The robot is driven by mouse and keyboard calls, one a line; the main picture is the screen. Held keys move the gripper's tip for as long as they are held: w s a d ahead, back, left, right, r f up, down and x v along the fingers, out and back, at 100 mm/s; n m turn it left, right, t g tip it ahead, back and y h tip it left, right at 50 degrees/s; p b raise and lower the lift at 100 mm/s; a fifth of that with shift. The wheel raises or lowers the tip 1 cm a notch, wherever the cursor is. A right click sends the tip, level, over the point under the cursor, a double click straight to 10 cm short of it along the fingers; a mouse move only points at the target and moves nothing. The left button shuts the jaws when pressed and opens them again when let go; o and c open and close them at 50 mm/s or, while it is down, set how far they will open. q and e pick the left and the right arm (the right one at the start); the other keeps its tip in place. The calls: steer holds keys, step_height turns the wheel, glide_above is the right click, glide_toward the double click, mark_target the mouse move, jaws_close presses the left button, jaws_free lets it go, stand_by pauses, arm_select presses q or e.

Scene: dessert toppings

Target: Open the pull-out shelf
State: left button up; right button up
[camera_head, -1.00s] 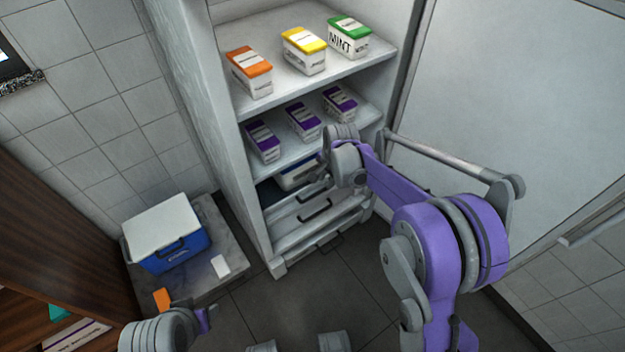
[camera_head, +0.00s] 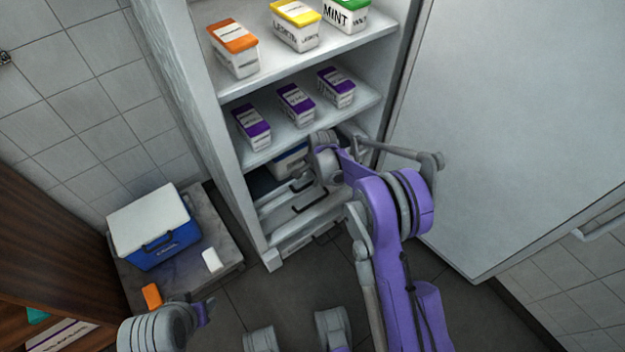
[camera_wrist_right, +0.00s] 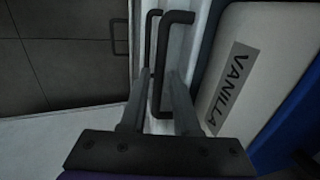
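The pull-out shelf (camera_head: 272,183) is low in the white cabinet, under the row of purple-lidded tubs, and looks pushed in. A blue and white tub marked VANILLA (camera_wrist_right: 262,65) rests on it; it also shows in the head view (camera_head: 289,161). My right gripper (camera_wrist_right: 157,80) is at the shelf front, its two fingers apart on either side of a black bar handle (camera_wrist_right: 170,50). I cannot tell whether they touch it. In the head view my right arm partly hides the tub and shelf. My left gripper (camera_head: 204,312) is low at the left, away from the cabinet, its fingers unclear.
Another black handle (camera_head: 309,201) shows on a lower front. The open white cabinet door (camera_head: 500,130) stands to the right of my right arm. A blue cooler (camera_head: 158,232) sits on a low grey slab at the left. Dark floor (camera_head: 285,295) in front is clear.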

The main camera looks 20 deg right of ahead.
steer(key=shift+f, duration=0.35)
jaws_close()
steer(key=shift+w, duration=0.1)
stand_by(1.1)
